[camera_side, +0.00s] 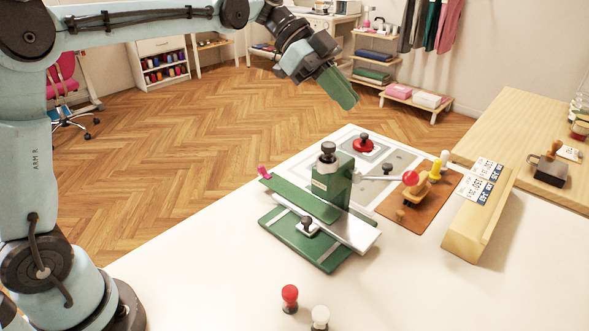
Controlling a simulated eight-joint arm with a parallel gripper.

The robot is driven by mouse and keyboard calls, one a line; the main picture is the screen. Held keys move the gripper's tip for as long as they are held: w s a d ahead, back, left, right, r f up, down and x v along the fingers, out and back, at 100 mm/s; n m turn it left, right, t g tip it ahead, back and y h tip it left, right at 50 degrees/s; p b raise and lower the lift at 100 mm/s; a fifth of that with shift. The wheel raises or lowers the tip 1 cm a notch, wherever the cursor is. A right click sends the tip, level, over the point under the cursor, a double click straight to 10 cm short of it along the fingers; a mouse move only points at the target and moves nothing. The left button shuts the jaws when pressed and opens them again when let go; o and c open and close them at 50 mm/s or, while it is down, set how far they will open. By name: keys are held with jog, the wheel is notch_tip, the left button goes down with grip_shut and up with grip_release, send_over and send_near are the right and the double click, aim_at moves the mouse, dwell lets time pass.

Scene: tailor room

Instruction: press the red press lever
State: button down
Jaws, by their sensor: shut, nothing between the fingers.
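The green press (331,180) stands on the white table. A thin metal lever (378,178) sticks out from its right side and ends in a red ball (410,178). The lever looks about level. The ball appears in front of a wooden-handled piece on a brown mat; I cannot tell whether they touch. My gripper (345,92) has green fingers, shut and empty. It is in the air, well above and behind the press in the picture, pointing down to the right, apart from the lever.
A red knob (363,144) sits on a white panel behind the press. Yellow and wooden pieces stand on the brown mat (400,214). A wooden block (480,225) with printed cards is at the right. Red (290,297) and white (320,317) stamps stand in front. The table's left front is clear.

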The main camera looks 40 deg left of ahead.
send_near(405, 175)
jog(key=x, duration=0.6)
jog(key=shift+w+d, duration=0.4)
jog(key=d+f+y, duration=0.2)
jog(key=y, duration=0.1)
jog(key=shift+d+f+y, duration=0.2)
jog(key=shift+f+y, duration=0.1)
jog(key=shift+f, duration=0.05)
jog(key=shift+d+f, duration=0.25)
jog(key=shift+f, duration=0.55)
